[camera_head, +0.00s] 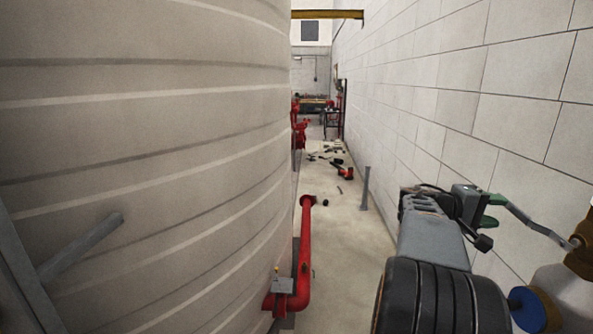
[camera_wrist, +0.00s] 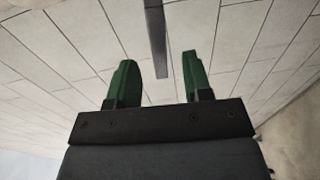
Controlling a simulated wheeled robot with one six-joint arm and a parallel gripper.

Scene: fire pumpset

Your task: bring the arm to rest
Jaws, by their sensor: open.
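My gripper (camera_wrist: 158,80) shows in the wrist view as two green fingers standing apart with nothing between them. Behind the gap is a white block wall with a grey bar (camera_wrist: 155,35) in front of it. In the head view my gripper (camera_head: 493,211) is at the right, close to the block wall (camera_head: 435,90), with green fingers partly seen. My arm is raised and bent at the right side of that view.
A large ribbed tank (camera_head: 150,150) fills the left. A red pipe (camera_head: 304,250) stands at its foot. A narrow floor aisle (camera_head: 340,230) runs between tank and wall, with a grey post (camera_head: 365,188) and several loose parts (camera_head: 338,162) further back.

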